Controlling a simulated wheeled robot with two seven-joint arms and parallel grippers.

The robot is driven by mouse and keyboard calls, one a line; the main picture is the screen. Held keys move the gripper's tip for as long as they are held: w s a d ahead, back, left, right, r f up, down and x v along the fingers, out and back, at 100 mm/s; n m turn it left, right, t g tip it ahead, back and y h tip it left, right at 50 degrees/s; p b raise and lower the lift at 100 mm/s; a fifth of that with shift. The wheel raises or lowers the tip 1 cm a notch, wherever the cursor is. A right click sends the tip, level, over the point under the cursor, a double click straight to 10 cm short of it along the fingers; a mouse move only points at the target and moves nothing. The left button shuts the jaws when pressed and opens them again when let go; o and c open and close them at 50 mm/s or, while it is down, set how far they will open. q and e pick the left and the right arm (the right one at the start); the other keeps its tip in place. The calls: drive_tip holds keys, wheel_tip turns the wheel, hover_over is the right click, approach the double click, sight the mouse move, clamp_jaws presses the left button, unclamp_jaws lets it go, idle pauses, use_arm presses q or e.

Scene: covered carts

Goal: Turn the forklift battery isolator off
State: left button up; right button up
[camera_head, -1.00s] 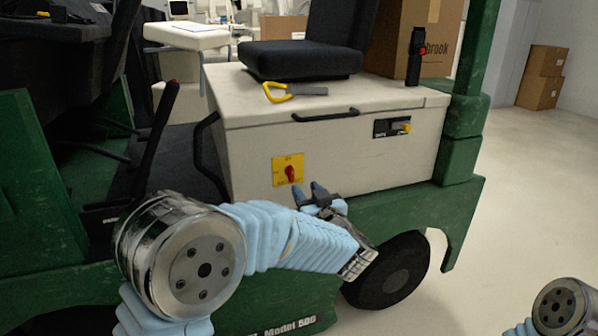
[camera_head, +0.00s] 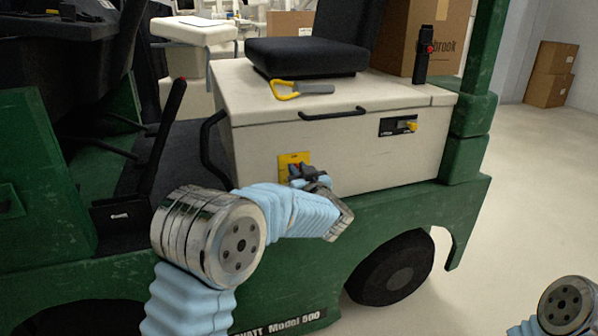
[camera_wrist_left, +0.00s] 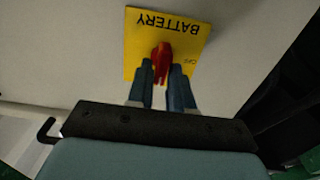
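The battery isolator is a red knob (camera_wrist_left: 162,58) on a yellow plate (camera_wrist_left: 190,30) marked BATTERY, on the cream side panel of the forklift. In the head view the yellow plate (camera_head: 287,158) is partly covered by my left gripper (camera_head: 301,173). In the left wrist view my left gripper (camera_wrist_left: 161,88) is open, its two blue fingers pointing at the plate. The knob's near end lies between the fingertips, one on each side. I cannot tell whether either finger touches it. My right gripper is out of view.
A black handle (camera_head: 333,113) and a small black panel with a yellow knob (camera_head: 410,126) are on the cream battery box (camera_head: 400,158). A yellow-handled tool (camera_head: 287,91) lies on its top beside the black seat (camera_head: 305,58). A wheel (camera_head: 390,272) is below.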

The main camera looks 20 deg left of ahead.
use_arm(q)
clamp_jaws()
drive_tip(key=shift+s+a+f+n+b, duration=0.15)
drive_tip(key=shift+f+n+b, duration=0.1)
drive_tip(key=shift+n+b, duration=2.55)
drive_tip(key=shift+s+a+f+n+b, duration=0.1)
drive_tip(key=shift+a+f+n+b, duration=0.15)
drive_tip(key=shift+n+b, duration=2.55)
drive_tip(key=shift+s+a+f+n+b, duration=0.1)
drive_tip(key=shift+f+n+b, duration=0.15)
drive_tip(key=shift+n+b, duration=2.55)
drive_tip(key=shift+n+p, duration=0.45)
drive_tip(key=shift+n, duration=0.25)
drive_tip(key=shift+o, duration=2)
unclamp_jaws()
drive_tip(key=shift+r, duration=0.1)
